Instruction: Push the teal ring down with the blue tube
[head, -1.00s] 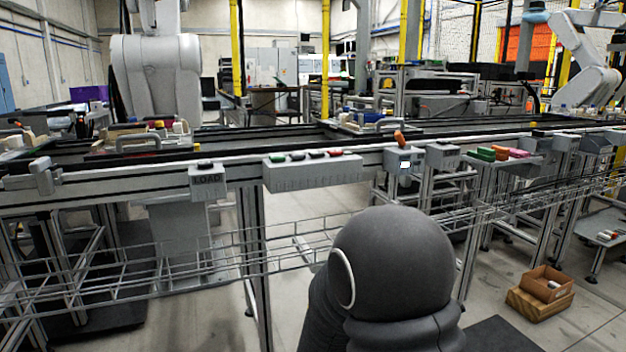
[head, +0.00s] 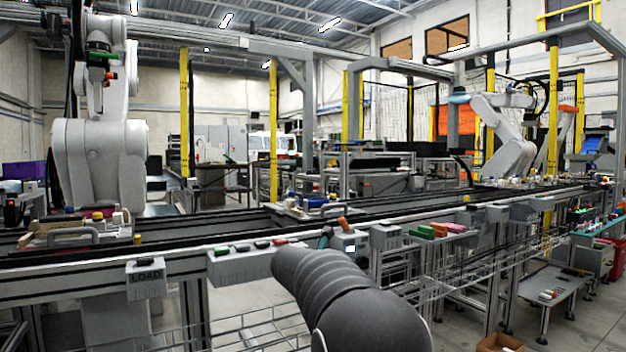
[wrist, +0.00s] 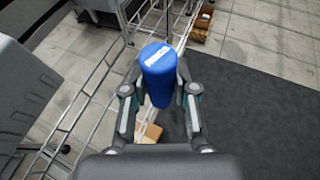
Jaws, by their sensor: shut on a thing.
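The blue tube (wrist: 157,82) stands out between the fingers of my gripper (wrist: 158,98) in the wrist view. It has a pale label on its near end face. My gripper is shut on it, with one grey finger on each side. In the head view my own dark grey arm fills the bottom middle, and I cannot make out the tube there. I cannot make out a teal ring in either view. Two fixture pallets, one at the left (head: 65,238) and one further back (head: 300,212), sit on the conveyor.
The conveyor (head: 190,238) runs across the head view, with a LOAD box (head: 145,279) and a grey button box (head: 236,262) on its front rail. Wire racking (wrist: 88,98) lies left of my gripper. A cardboard box (head: 500,343) is on the floor.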

